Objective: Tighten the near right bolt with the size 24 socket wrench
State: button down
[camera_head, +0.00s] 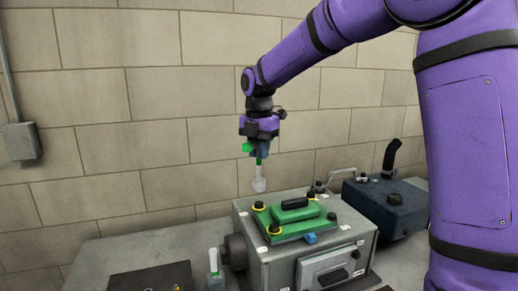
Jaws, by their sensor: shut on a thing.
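My gripper (259,152) is shut on a socket wrench (259,184) with a green upper part and a pale socket end. The wrench hangs upright above the far left part of the engine, apart from it. The grey engine block (262,262) carries a green cover (296,229) with dark bolts at its corners. The near right bolt (332,216) is a dark head on the cover's right corner. The wrench's size marking is too small to read.
A second green-and-white tool (214,262) stands upright left of the engine. A dark box or tray (150,277) lies at the front left. A dark blue unit (385,205) with a black pipe stands behind right. A brick wall (150,100) closes the back.

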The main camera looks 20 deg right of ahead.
jog(key=n, duration=0.3)
jog(key=shift+f+n, duration=0.25)
jog(key=shift+n, duration=0.05)
jog(key=shift+f+n, duration=0.25)
jog(key=shift+n, duration=0.15)
jog(key=shift+f, duration=1.4)
